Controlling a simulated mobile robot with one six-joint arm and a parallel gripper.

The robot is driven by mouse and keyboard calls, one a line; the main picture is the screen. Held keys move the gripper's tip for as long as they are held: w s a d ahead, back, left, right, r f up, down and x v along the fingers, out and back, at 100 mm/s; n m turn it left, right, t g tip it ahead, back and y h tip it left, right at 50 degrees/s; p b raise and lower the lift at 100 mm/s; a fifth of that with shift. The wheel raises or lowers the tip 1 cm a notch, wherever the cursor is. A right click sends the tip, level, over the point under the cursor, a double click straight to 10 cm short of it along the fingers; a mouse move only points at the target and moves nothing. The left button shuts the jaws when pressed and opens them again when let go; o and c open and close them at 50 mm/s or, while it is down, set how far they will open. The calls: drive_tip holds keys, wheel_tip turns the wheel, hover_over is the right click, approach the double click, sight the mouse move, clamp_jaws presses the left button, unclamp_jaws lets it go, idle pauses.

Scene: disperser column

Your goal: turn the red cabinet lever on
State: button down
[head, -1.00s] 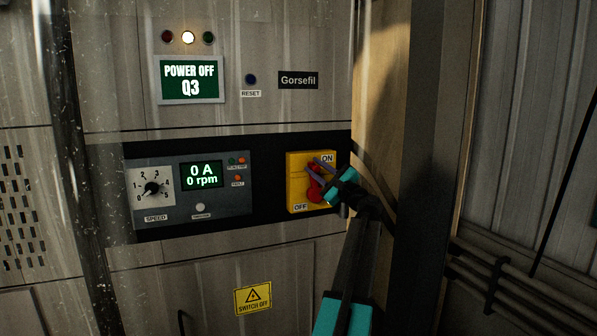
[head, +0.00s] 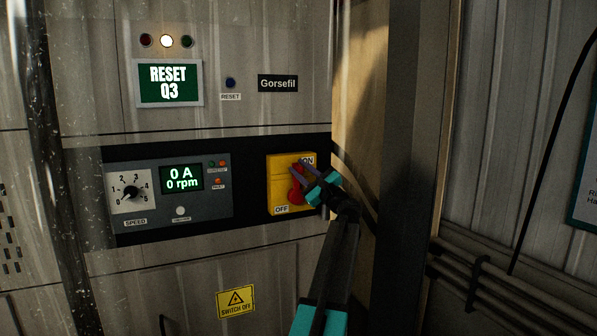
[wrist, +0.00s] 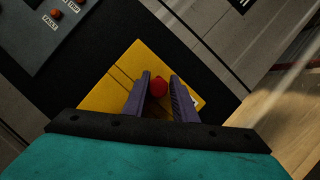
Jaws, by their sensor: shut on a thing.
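The red cabinet lever (head: 297,196) is on a yellow switch plate (head: 281,172) on the cabinet front, marked ON at upper right and OFF at lower left. My gripper (head: 305,174) is at the lever, its purple fingers reaching over the plate toward the ON mark. In the wrist view the fingers stand on either side of the red lever (wrist: 158,87), shut on it. The gripper hides part of the lever in the head view.
Left of the plate is a panel with a speed dial (head: 130,191) and a screen (head: 182,179) reading 0 A, 0 rpm. A dark post (head: 408,168) stands close on the right, with pipes (head: 480,272) beyond.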

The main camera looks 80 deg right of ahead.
drive_tip(key=c, duration=1.7)
unclamp_jaws()
drive_tip(key=shift+s+d+f, duration=0.2)
drive_tip(key=shift+s+f, duration=0.15)
drive_tip(key=shift+f, duration=0.05)
drive_tip(key=shift+o, duration=0.4)
drive_tip(key=shift+s+d, duration=0.1)
drive_tip(key=shift+r, duration=0.15)
drive_tip(key=shift+a, duration=0.2)
drive_tip(key=b+v, duration=0.3)
drive_tip(key=v, duration=1)
drive_tip(key=shift+a, duration=0.25)
drive_tip(key=shift+s, duration=0.1)
